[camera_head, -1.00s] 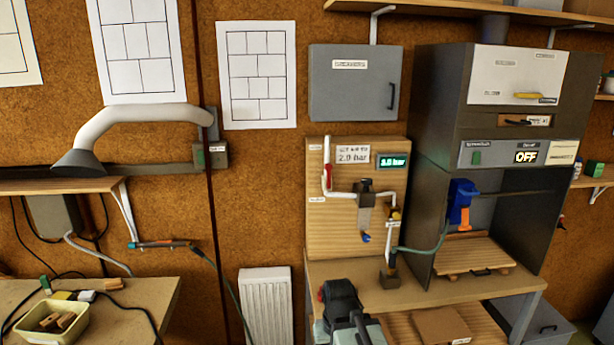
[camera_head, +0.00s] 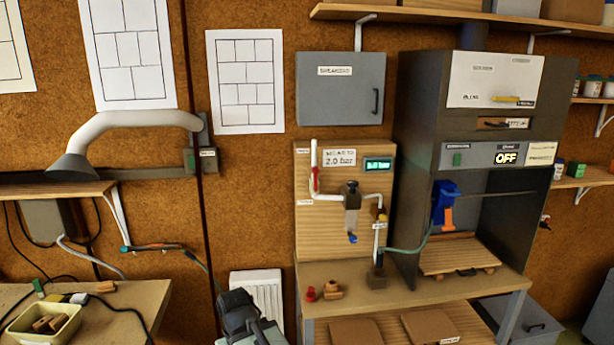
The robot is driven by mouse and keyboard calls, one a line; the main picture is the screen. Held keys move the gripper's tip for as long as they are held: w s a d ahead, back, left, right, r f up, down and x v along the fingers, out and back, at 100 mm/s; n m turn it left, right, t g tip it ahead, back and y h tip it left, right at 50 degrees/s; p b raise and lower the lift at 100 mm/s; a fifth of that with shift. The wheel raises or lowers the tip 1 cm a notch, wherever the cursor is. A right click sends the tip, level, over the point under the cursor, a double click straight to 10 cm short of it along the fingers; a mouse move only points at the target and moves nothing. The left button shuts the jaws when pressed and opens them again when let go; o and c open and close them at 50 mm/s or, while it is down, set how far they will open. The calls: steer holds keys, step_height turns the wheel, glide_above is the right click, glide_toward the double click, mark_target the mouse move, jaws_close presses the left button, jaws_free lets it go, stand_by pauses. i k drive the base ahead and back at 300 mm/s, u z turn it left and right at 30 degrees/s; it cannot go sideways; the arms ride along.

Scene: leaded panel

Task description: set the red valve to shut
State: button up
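The red valve (camera_head: 316,180) is a small red lever on the white vertical pipe at the left of the wooden pipe board (camera_head: 315,238). Its lever looks roughly upright, along the pipe, but it is small and its exact angle is hard to tell. A sign on the board reads 2.0 bar, and a green display (camera_head: 378,165) beside it is too blurred to read surely. My gripper (camera_head: 236,303) is a dark shape low in the picture, left of the bench and well below the valve, apart from it. Its fingers cannot be made out.
The bench (camera_head: 410,296) under the board carries a red piece (camera_head: 311,294) and a wooden piece (camera_head: 332,290). A grey cabinet (camera_head: 340,105) hangs above the board. A dark booth (camera_head: 412,150) stands to its right. A radiator (camera_head: 262,287) is behind my arm. The space before the valve is clear.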

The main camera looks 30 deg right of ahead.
mark_target(315, 170)
steer(key=i, duration=0.95)
steer(key=z, duration=0.05)
